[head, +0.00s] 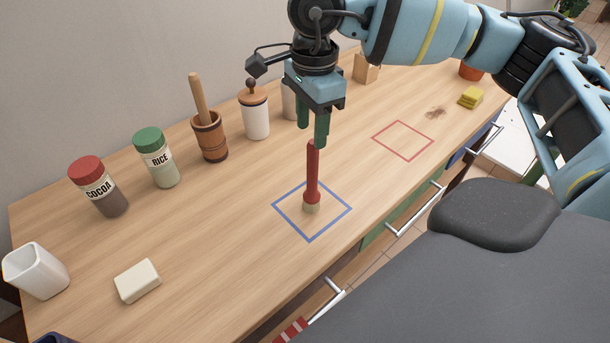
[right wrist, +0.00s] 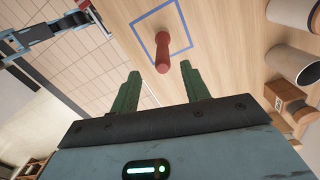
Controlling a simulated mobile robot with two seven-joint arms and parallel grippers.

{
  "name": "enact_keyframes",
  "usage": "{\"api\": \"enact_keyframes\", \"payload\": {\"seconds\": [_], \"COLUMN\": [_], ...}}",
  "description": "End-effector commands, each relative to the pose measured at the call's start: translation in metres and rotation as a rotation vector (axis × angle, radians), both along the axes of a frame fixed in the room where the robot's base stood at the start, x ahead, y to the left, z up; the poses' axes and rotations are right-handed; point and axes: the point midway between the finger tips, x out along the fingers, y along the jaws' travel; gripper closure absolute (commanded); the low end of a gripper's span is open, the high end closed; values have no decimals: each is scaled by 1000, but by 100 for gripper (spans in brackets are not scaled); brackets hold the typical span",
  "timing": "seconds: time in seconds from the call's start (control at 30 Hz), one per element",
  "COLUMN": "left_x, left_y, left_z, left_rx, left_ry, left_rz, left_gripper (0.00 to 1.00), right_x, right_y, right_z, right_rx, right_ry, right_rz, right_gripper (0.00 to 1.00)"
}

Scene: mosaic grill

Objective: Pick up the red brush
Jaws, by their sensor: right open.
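The red brush (head: 312,176) stands upright, bristles down, inside the blue square outline (head: 334,223) on the wooden counter. My right gripper (head: 313,138) is just above the brush, pointing down, with its green fingers near the top of the handle. In the right wrist view the brush (right wrist: 163,54) shows between and ahead of the two open fingers (right wrist: 160,88), and nothing is held.
Behind the brush stand a wooden mortar with pestle (head: 210,140), a white lidded jar (head: 255,114), a rice jar (head: 156,158) and a cocoa jar (head: 98,187). A red square outline (head: 403,140) at right is empty. A yellow sponge (head: 471,97) lies farther right.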

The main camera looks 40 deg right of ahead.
Motion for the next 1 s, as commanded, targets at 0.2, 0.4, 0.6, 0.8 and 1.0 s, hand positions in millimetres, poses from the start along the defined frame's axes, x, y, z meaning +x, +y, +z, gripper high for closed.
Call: {"api": "enact_keyframes", "payload": {"seconds": [0.2, 0.4, 0.6, 0.8, 1.0], "left_x": [2, 1, -1, -1, 0], "left_y": [-1, -1, -1, -1, -1], "left_z": [0, 0, -2, -2, 0], "left_rx": [-2, -1, -1, -1, -1], "left_ry": [-4, -2, 3, 4, 1], "left_rz": [2, 2, 2, 2, 2], "left_gripper": [54, 54, 54, 54, 54], "right_x": [1, 1, 1, 0, 0], "right_y": [-9, -9, -8, -7, -6], "right_z": [5, -7, -22, -31, -59], "right_rx": [-30, -29, -28, -28, -28], "right_ry": [-11, -10, -10, -9, -10], "right_rz": [-5, -5, -5, -5, -6], "right_gripper": [54, 54, 54, 54, 54]}}
